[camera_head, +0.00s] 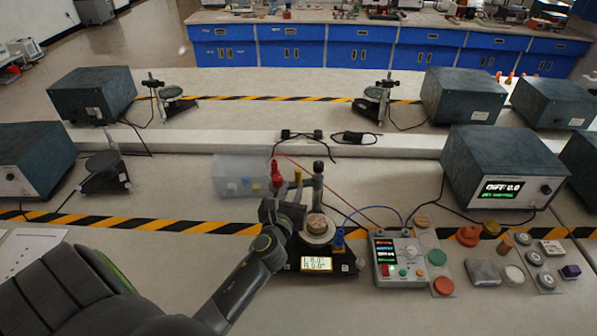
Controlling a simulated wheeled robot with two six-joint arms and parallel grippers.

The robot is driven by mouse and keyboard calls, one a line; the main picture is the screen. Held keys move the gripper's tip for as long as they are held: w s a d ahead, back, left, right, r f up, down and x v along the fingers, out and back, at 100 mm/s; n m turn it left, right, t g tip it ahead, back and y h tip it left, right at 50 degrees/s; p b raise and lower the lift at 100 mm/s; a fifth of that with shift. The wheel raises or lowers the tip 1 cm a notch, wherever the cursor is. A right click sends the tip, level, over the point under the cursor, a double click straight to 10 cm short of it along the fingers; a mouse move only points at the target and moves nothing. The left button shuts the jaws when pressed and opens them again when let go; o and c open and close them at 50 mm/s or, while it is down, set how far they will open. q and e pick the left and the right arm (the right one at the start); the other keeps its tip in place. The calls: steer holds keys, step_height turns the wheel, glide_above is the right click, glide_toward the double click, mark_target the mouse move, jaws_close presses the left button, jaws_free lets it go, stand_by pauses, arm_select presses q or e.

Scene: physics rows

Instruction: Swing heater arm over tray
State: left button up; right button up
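A small bench apparatus with a lit display (317,264) stands at the centre of the table. A round pale tray (316,237) sits on it with a brownish disc (317,223) on top. A dark upright post with a round knob (318,168) rises just behind the tray; it may carry the heater arm, but I cannot tell the arm's swing position. My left gripper (281,212) is at the tray's left side, close to the apparatus. Its fingers are small and dark, and their opening is unclear. My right gripper is out of view.
A red-topped post (277,176) and a translucent bin (233,176) stand behind my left gripper. A control box (398,262) with cables is right of the apparatus. Coloured discs and small blocks lie farther right, before a grey instrument (500,165). A striped strip (150,224) crosses the table.

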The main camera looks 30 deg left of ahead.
mark_target(297, 175)
arm_select(q)
steer(key=x, duration=0.7)
steer(key=shift+w, duration=0.15)
jaws_close()
